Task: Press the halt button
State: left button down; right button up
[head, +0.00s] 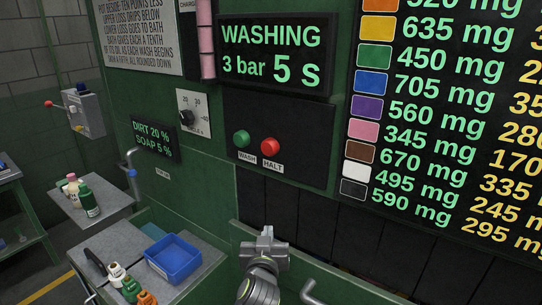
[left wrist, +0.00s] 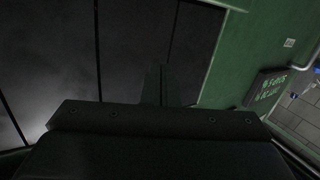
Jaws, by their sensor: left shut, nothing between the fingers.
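The red halt button (head: 270,146) sits on a dark panel (head: 315,170) on the green wall, above a label reading HALT. A green button (head: 241,138) labelled WASH is just left of it. The display (head: 276,55) above reads WASHING, 3 bar, 5 S. My left gripper (head: 266,233) is below the panel, apart from both buttons, shut and empty. In the left wrist view its fingers (left wrist: 155,86) point at dark hanging strips. My right gripper is not in view.
Dark strips (head: 315,222) hang below the panel. A blue tray (head: 173,258) and several bottles (head: 128,285) stand on a grey bench at lower left. A dial (head: 187,117) is left of the buttons. A board (head: 450,120) of colours and weights fills the right.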

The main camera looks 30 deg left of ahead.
aim_at(269, 147)
pick_arm(q)
jog(key=s+a+r+n+y, duration=0.1)
jog(key=s+r+n+y, duration=0.2)
jog(key=r, duration=0.7)
jog(key=s+a+r+n+t+y, duration=0.1)
jog(key=s+r+n+y, duration=0.2)
jog(key=s+r, duration=0.3)
notch_tip(269, 147, up, 5)
jog(key=shift+s+a+r+n+p, duration=0.2)
jog(key=shift+s+n+p, duration=0.1)
jog(key=shift+n, duration=0.4)
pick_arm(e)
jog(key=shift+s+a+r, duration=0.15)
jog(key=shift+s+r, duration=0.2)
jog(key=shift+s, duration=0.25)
pick_arm(q)
jog(key=shift+w, duration=0.1)
